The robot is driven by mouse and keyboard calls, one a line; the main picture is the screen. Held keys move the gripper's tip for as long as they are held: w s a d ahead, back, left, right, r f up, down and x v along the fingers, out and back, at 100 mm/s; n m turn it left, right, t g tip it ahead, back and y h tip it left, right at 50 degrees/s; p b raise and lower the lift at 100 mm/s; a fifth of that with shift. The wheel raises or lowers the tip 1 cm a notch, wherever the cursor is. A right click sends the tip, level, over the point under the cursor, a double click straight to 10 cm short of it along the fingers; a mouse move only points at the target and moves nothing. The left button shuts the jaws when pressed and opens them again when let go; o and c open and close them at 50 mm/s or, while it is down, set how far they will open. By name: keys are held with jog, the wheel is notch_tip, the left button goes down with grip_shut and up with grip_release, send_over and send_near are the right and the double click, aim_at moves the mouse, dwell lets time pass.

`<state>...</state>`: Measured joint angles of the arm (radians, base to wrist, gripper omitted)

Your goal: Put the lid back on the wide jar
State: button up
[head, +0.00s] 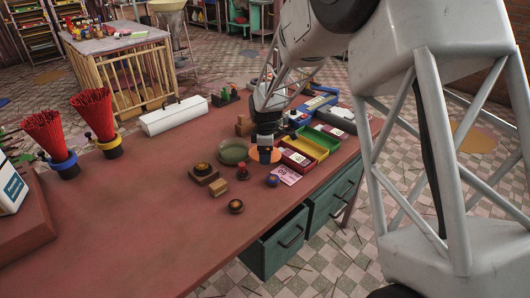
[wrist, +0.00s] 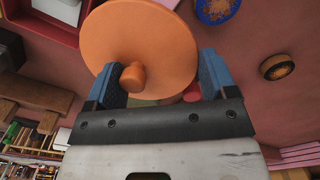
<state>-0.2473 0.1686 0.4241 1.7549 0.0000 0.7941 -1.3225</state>
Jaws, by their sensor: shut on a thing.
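My gripper (head: 265,152) is above the right part of the red table, just right of a wide, round green vessel (head: 233,152), which looks like the wide jar. In the wrist view my gripper's blue fingers (wrist: 158,72) stand on both sides of an orange round lid (wrist: 165,40) with a small knob. The lid is held between them, its knob nearer the left finger. The lid shows in the head view as a small orange patch (head: 277,155) at the fingertips. In the wrist view the lid hides most of what lies beneath; a sliver of green shows below it.
Yellow and green trays (head: 312,143) lie right of the gripper. A red-topped piece (head: 243,172), a blue round piece (head: 272,180), a dark round piece (head: 236,206) and wooden blocks (head: 219,187) stand in front. The table's left middle is clear.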

jog(key=w+a+r, duration=0.3)
jog(key=a, duration=0.3)
jog(key=w+a+r+t, duration=0.1)
jog(key=w+a+r, duration=0.1)
jog(key=a, duration=0.4)
jog(key=shift+w+a+r+h, duration=0.3)
jog(key=shift+w+r+h, duration=0.1)
jog(key=shift+r, duration=0.05)
jog(key=shift+f, duration=0.15)
jog(key=shift+f, duration=3)
jog(key=shift+f, duration=0.2)
dwell(0.4)
jog(key=o, duration=0.8)
jog(key=shift+r, duration=0.15)
